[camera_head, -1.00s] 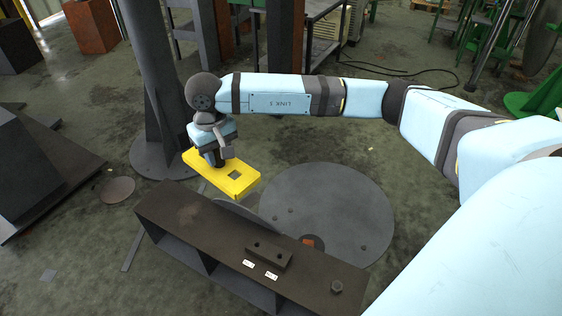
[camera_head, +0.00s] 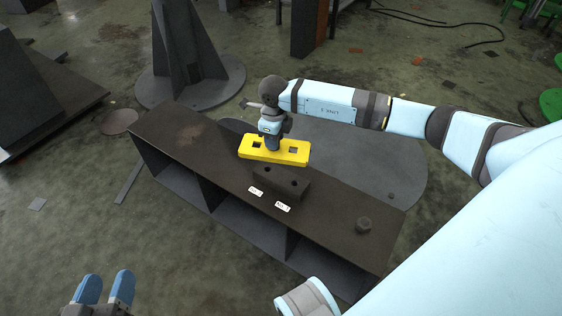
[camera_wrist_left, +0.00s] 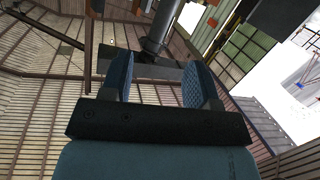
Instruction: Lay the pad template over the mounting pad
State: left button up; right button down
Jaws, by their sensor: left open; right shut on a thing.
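The yellow pad template (camera_head: 274,157), a flat plate with square openings, is in the head view above the bench. My right gripper (camera_head: 271,143) is shut on its middle from above. The mounting pad (camera_head: 281,184), a dark block with two holes on top, sits on the bench just in front of and below the template. The template appears raised and slightly behind the pad; the exact gap cannot be told. My left gripper (camera_head: 105,289) is open and empty at the lower left; its two blue fingers stand apart in the left wrist view (camera_wrist_left: 158,70).
The dark bench (camera_head: 185,140) has open compartments in front. Two white labels (camera_head: 270,199) lie before the pad, and a small nut-like piece (camera_head: 364,225) stands at the right. A large round plate (camera_head: 385,165) lies behind the bench. The bench top's left half is clear.

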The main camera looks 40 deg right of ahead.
aim_at(281, 145)
jog(key=f+m, duration=0.1)
jog(key=f, duration=0.1)
jog(key=d+f+m+b, duration=0.1)
jog(key=f+m, duration=0.1)
jog(key=d+f+m+b, duration=0.1)
jog(key=shift+s+f+m, duration=0.2)
jog(key=shift+f+m, duration=0.1)
jog(key=shift+f, duration=0.1)
notch_tip(281, 145, down, 5)
jog(key=b, duration=0.4)
jog(key=shift+f+b, duration=0.25)
jog(key=shift+b, duration=0.1)
jog(key=shift+f, duration=0.7)
pick_arm(q)
jog(key=w+m+t, duration=0.1)
jog(key=m, duration=0.1)
jog(key=w+a+m+t+h, duration=0.1)
jog(key=shift+r+m+h, duration=0.1)
jog(key=shift+m+h, duration=0.2)
jog(key=shift+m, duration=0.1)
jog(key=shift+r, duration=0.45)
jog(key=shift+f, duration=0.1)
pick_arm(e)
jog(key=shift+f, duration=0.75)
dwell(0.3)
jog(key=c, duration=0.7)
grip_release()
jog(key=shift+c, duration=0.2)
